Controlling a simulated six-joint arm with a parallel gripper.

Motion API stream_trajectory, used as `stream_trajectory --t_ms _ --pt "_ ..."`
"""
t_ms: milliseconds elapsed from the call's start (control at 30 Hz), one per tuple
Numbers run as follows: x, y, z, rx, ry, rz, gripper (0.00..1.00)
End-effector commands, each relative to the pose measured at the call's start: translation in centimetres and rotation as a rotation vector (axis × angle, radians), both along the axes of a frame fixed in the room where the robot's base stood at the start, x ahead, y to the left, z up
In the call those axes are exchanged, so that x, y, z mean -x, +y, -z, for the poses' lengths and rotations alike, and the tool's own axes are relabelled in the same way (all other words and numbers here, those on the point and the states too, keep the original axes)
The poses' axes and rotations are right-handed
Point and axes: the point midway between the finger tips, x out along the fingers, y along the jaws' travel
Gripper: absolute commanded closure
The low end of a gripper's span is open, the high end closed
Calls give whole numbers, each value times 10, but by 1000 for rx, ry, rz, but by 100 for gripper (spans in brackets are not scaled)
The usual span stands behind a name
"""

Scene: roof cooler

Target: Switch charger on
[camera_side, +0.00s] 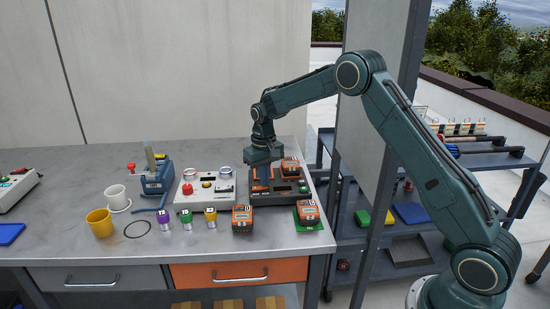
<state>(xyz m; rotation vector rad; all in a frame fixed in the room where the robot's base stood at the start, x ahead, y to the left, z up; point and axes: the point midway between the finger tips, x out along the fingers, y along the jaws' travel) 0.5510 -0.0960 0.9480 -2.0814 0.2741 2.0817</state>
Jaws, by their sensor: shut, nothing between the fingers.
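The charger (268,200) is a dark box on the right part of the grey workbench. An orange and dark battery (290,168) sits at its back right. My gripper (263,178) points down over the left half of the charger, with its fingers shut and empty. It hides part of the charger behind it. I cannot tell whether the fingertips touch the charger. The charger's switch is too small to make out. Two more orange batteries stand in front: one (242,218) on the bench and one (308,211) on a green pad (308,225).
A white control box (205,189) with a red button stands left of the charger. Purple, green and yellow-marked canisters (186,220) stand before it. A blue vise-like device (157,178), a white cup (116,195) and a yellow cup (100,223) are farther left. A shelf cart (400,240) stands right.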

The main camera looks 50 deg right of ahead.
Motion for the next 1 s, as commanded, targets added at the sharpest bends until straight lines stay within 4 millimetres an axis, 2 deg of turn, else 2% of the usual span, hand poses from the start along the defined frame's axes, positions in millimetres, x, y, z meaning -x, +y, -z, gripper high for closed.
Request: stream_trajectory --t_ms 567,1000 --pt "0 0 4 0 0 0 100" --pt "0 0 -16 0 -1 0 100"
